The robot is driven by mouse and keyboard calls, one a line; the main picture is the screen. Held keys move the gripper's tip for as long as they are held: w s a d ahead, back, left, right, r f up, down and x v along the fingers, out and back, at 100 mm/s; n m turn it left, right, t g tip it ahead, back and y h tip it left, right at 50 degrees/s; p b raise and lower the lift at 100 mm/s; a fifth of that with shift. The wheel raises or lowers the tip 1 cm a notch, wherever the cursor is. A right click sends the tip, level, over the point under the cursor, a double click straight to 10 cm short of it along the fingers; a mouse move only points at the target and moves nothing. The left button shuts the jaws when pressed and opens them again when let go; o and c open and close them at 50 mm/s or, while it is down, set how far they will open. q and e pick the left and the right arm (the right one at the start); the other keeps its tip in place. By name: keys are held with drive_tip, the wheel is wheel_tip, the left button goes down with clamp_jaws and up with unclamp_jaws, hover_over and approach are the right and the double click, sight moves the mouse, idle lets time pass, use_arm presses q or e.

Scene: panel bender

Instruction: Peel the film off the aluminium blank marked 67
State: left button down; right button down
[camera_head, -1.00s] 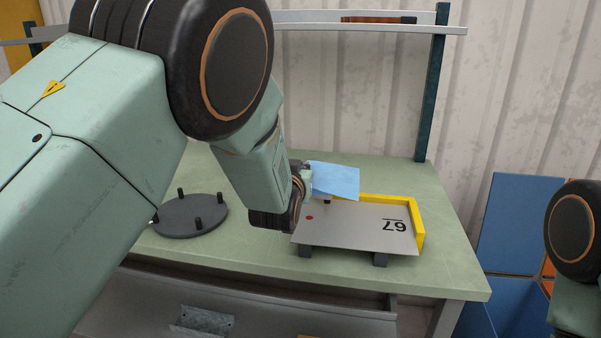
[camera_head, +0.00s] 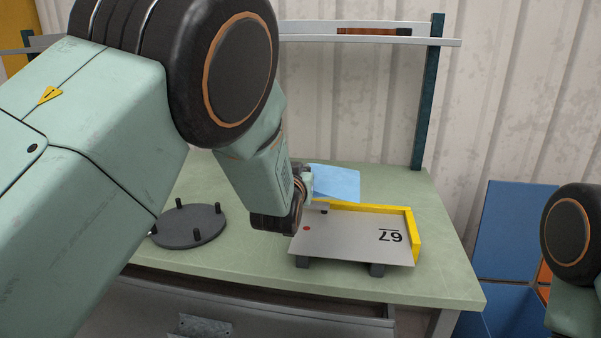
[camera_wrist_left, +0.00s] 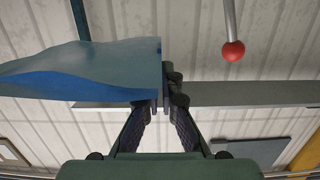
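The aluminium blank (camera_head: 345,238) lies flat on dark supports on the bench, with a black 67 that reads upside down and a red dot near its left corner. Its visible face is bare grey. My left gripper (camera_head: 308,183) is by the blank's far left edge. The blue film (camera_head: 337,184) hangs from it, off the visible face. In the left wrist view the film (camera_wrist_left: 85,72) sticks out to the left from the closed fingertips (camera_wrist_left: 165,103). I cannot tell whether the film's lower edge touches anything. My right gripper is out of view.
A yellow angled stop (camera_head: 416,238) borders the blank's back and right. A dark round plate with pegs (camera_head: 188,228) stands left on the green bench (camera_head: 440,278). A shelf rail (camera_head: 370,42) crosses above. A red ball on a rod (camera_wrist_left: 233,51) shows in the left wrist view.

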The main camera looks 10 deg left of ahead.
use_arm(q)
drive_tip(key=shift+r, duration=0.25)
drive_tip(key=shift+d+r+p, duration=0.15)
drive_tip(key=shift+r+p, duration=0.2)
drive_tip(key=shift+d+r+p, duration=0.15)
drive_tip(key=shift+r+p, duration=0.15)
drive_tip(key=shift+r, duration=0.05)
